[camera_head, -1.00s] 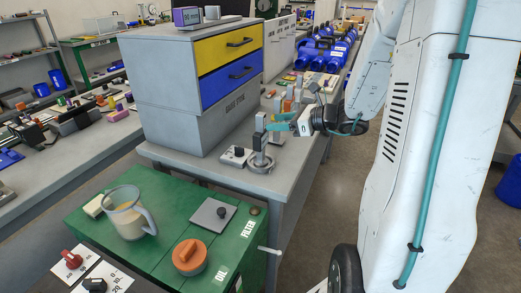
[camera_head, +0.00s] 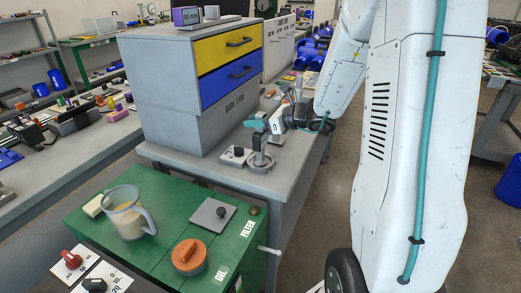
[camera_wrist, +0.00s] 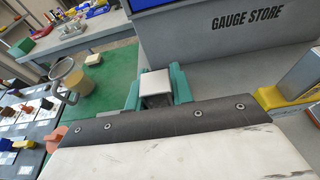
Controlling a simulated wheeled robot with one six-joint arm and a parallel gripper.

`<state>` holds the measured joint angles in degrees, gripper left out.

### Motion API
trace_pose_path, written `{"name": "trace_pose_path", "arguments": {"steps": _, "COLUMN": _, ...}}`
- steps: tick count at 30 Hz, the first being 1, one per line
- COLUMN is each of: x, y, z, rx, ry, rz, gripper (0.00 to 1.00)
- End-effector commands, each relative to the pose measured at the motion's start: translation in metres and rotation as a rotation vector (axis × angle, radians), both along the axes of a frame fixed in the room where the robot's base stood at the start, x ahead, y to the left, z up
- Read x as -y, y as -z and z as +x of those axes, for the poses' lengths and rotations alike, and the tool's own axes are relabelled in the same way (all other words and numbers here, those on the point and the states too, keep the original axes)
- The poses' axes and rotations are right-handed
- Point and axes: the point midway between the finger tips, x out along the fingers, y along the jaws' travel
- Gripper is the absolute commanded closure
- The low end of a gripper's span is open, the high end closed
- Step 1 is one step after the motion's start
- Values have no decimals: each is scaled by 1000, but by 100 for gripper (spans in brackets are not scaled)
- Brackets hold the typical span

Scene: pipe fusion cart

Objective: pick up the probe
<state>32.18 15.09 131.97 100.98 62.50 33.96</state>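I take the probe to be the upright grey piece (camera_head: 261,139) standing in a round grey ring base (camera_head: 261,163) on the grey bench, near its front edge. My gripper (camera_head: 262,123) is at its top, with a teal finger showing at the left. In the wrist view my gripper (camera_wrist: 157,90) has one teal finger on each side of a pale square-topped block (camera_wrist: 155,82), which looks like the top of that piece. The block nearly fills the space between the fingers. Whether they press on it cannot be made out. The fingertips' lower ends are hidden.
A drawer cabinet (camera_head: 190,85) with yellow and blue drawers stands just behind and left. A small grey block with a black knob (camera_head: 237,155) sits close to the ring base. The green table (camera_head: 150,262) in front holds a jug (camera_head: 128,218) and an orange-topped container (camera_head: 189,255).

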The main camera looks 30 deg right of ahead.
Motion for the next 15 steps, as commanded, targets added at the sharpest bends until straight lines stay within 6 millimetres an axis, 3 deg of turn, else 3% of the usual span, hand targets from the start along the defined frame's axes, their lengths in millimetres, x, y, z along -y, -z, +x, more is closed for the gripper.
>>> {"name": "trace_pose_path", "arguments": {"steps": 15, "x": 0, "y": -5, "z": 0, "rx": 1, "ry": 0, "rz": 0, "gripper": 100}}
